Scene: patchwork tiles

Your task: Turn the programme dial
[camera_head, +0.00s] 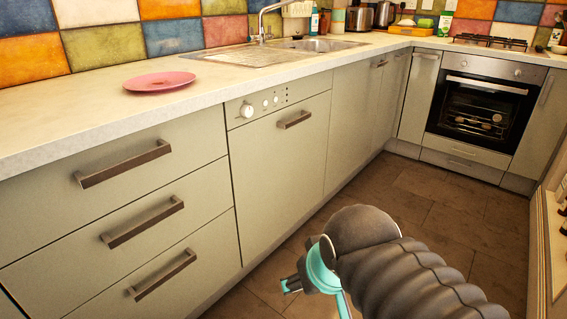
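The programme dial (247,110) is a round white knob at the left end of the control strip on the dishwasher front (275,165).
Drawers with bar handles (124,165) stand left of the dishwasher, whose own handle (294,119) sticks out right of the dial. A pink plate (159,82) lies on the worktop (60,110) above. An oven (482,105) stands at the back right. The tiled floor (430,200) is clear.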

